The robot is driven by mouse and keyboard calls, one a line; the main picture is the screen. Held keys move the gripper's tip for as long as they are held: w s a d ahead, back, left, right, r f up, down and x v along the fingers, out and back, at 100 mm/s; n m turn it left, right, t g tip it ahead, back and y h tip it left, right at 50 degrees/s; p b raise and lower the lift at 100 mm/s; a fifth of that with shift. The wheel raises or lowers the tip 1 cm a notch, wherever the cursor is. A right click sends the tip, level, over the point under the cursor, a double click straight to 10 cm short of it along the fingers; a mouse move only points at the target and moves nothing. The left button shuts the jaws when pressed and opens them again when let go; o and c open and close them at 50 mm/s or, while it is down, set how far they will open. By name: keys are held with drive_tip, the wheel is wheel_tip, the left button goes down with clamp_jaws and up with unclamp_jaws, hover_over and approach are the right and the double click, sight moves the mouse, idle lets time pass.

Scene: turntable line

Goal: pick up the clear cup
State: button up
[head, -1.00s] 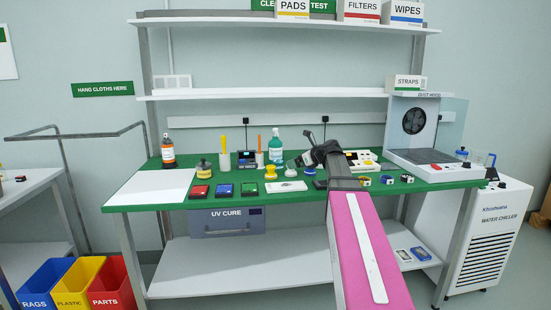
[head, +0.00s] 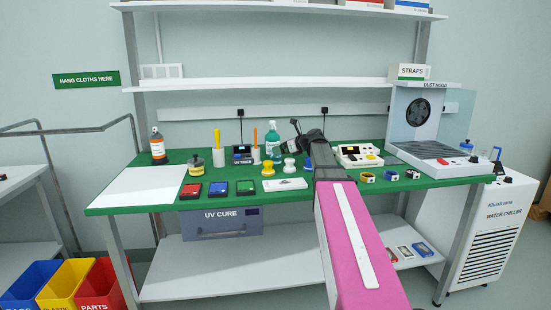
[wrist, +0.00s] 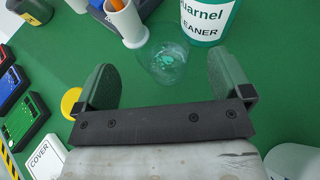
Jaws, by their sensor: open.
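The clear cup (wrist: 164,58) is see-through and shows in the wrist view on the green bench top, between the cleaner bottle (wrist: 209,20) and the white holder (wrist: 127,26) with orange handles. My gripper (wrist: 161,76) is open and empty. Its two fingers stand to the left and right of the cup in the picture, with the cup a little ahead of the palm. I cannot tell how far down the fingers reach around it. In the head view my gripper is dark and small above the bench, and I cannot make out the cup there.
The teal bottle (head: 273,142) and the holder (head: 256,156) stand close by. Yellow and white knobbed pieces (head: 290,168) and a white box (head: 284,184) lie nearer the front edge. A dust hood (head: 432,125) stands at the right. A white sheet (head: 140,187) covers the left end.

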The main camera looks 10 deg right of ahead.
drive_tip(key=x, duration=0.5)
drive_tip(key=shift+d, duration=0.15)
drive_tip(key=c, duration=1.1)
drive_tip(key=shift+c, duration=0.2)
drive_tip(key=shift+s+r, duration=0.1)
drive_tip(key=shift+r, duration=0.1)
